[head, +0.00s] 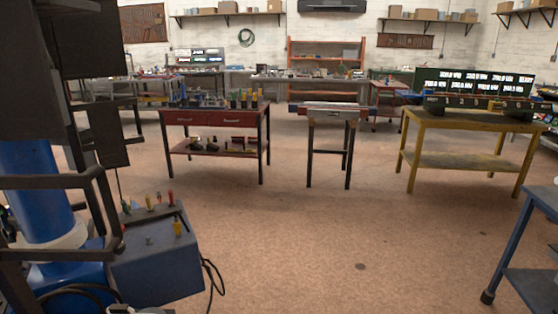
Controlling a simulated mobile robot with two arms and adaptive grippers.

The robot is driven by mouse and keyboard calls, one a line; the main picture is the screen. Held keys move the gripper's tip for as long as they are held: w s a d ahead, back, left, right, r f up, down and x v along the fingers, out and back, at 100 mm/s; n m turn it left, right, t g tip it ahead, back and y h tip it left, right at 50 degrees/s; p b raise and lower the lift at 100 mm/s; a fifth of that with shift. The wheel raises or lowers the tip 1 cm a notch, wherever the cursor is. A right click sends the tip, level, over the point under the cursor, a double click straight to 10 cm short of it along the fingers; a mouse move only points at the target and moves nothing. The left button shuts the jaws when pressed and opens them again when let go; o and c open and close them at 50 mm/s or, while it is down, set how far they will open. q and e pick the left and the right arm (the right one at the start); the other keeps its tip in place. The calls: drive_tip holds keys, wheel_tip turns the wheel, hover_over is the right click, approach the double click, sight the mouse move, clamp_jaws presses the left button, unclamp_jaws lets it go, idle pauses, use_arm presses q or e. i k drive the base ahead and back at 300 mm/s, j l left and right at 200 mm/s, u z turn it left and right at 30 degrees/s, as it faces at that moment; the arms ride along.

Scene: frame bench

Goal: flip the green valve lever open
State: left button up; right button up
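I cannot make out a green valve lever for certain in the head view. A blue-grey box (158,268) at the lower left has several small coloured upright pieces on top, red, yellow and one greenish (126,207). They are too small to tell whether any is a valve lever. Small yellow and dark items stand on the red-topped bench (213,117), also too small to tell. Neither of my grippers shows in this view.
A narrow stand (331,113) is in the middle, and a yellow bench (469,122) with lit displays (487,83) is at the right. A blue table (545,200) cuts in at the right edge. The brown floor (330,245) between them is clear.

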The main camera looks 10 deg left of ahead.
sight(127, 213)
drive_tip(key=i+u, duration=0.1)
drive_tip(key=i, duration=0.4)
drive_tip(key=i+l+u, duration=0.15)
drive_tip(key=i, duration=0.3)
drive_tip(key=i+l+u, duration=0.1)
drive_tip(key=i, duration=0.4)
